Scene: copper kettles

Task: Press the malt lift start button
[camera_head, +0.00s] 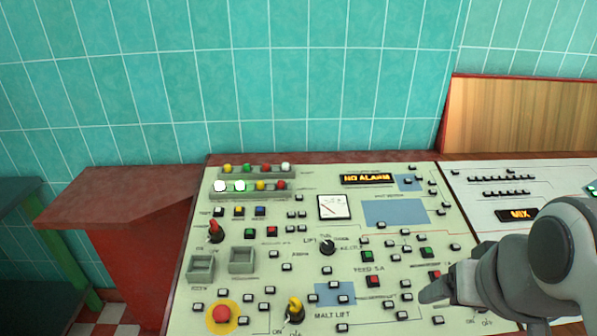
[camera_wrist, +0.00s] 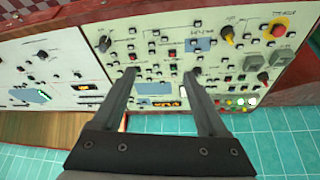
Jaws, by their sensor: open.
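The control panel (camera_head: 310,219) is pale and covered with small buttons. The "MALT LIFT" label (camera_head: 332,315) is at its lower edge, beside a yellow-handled rotary switch (camera_head: 295,308); in the wrist view the switch (camera_wrist: 228,33) is at the upper right. Which small button is the malt lift start I cannot tell; the lettering is too small. My gripper (camera_head: 426,295) is above the panel's lower right part, right of that label. In the wrist view my gripper (camera_wrist: 162,73) is open and empty, its fingers apart over the panel. It hides some buttons in the head view.
A red stop knob (camera_head: 221,314) on a yellow disc is at the lower left. A red-handled lever (camera_head: 214,230) and a black selector (camera_head: 327,246) stand up from the panel. A second panel (camera_head: 490,205) adjoins on the right, with a wooden board (camera_head: 518,115) behind it.

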